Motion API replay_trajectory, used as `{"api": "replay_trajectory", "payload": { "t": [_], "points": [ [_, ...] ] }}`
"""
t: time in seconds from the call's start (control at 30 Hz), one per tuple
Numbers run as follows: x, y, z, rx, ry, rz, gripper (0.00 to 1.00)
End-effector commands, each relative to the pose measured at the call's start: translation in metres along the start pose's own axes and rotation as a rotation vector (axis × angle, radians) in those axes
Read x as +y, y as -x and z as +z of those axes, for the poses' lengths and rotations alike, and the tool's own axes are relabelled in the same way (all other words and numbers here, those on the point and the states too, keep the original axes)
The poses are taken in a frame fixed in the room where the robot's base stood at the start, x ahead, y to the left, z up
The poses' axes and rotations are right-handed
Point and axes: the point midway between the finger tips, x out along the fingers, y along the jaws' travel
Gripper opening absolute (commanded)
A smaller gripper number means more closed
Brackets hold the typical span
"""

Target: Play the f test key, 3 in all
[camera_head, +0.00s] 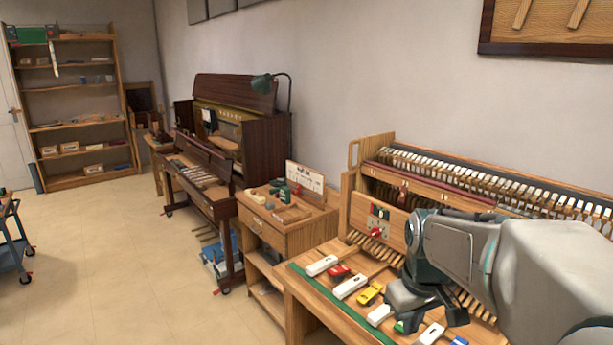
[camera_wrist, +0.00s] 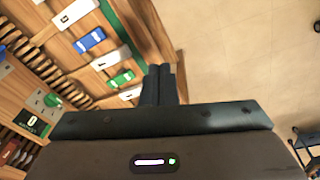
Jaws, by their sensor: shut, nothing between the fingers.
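A row of separate test keys lies on the wooden bench in the head view: white keys (camera_head: 350,286) with a red key (camera_head: 338,273), a yellow key (camera_head: 369,293), a green key (camera_head: 399,327) and a blue key (camera_head: 459,341) between them. My gripper (camera_wrist: 164,72) is shut and empty, beside the end of a white key (camera_wrist: 132,92) next to the green key (camera_wrist: 121,78). The fingers partly hide that white key, and I cannot tell whether they touch it. The blue key (camera_wrist: 90,40) lies farther up.
A small dark counter (camera_wrist: 33,119) appears to show 0 in the wrist view. The wooden action frame (camera_head: 480,180) with hammers rises behind the keys. A green strip (camera_head: 335,310) edges the bench front. A tool cabinet (camera_head: 285,225) stands to the left; floor is open beyond.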

Motion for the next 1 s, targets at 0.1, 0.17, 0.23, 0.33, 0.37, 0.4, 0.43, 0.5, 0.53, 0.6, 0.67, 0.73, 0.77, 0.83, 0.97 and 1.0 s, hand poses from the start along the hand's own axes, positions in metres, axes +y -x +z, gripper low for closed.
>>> {"api": "replay_trajectory", "payload": {
  "t": [0.1, 0.17, 0.23, 0.33, 0.37, 0.4, 0.43, 0.5, 0.53, 0.6, 0.67, 0.73, 0.77, 0.83, 0.97, 1.0],
  "points": [
    [-0.029, 0.006, 0.033, 0.041, -0.085, 0.007, 0.00],
    [-0.041, 0.006, 0.048, 0.060, -0.130, 0.007, 0.00],
    [-0.053, 0.005, 0.065, 0.080, -0.180, 0.004, 0.00],
    [-0.067, 0.001, 0.086, 0.103, -0.238, -0.002, 0.00],
    [-0.070, 0.000, 0.090, 0.109, -0.253, -0.004, 0.00],
    [-0.074, -0.002, 0.095, 0.115, -0.269, -0.006, 0.00],
    [-0.076, -0.003, 0.099, 0.119, -0.279, -0.008, 0.00],
    [-0.079, -0.004, 0.104, 0.126, -0.298, -0.011, 0.00],
    [-0.080, -0.005, 0.106, 0.127, -0.302, -0.012, 0.00],
    [-0.081, -0.006, 0.108, 0.128, -0.309, -0.013, 0.00],
    [-0.081, -0.006, 0.108, 0.129, -0.311, -0.013, 0.00],
    [-0.081, -0.006, 0.108, 0.128, -0.311, -0.013, 0.00],
    [-0.081, -0.006, 0.108, 0.128, -0.311, -0.013, 0.00],
    [-0.081, -0.006, 0.108, 0.128, -0.310, -0.013, 0.00],
    [-0.081, -0.006, 0.107, 0.128, -0.310, -0.013, 0.00],
    [-0.081, -0.006, 0.107, 0.128, -0.309, -0.013, 0.00]
  ]
}}
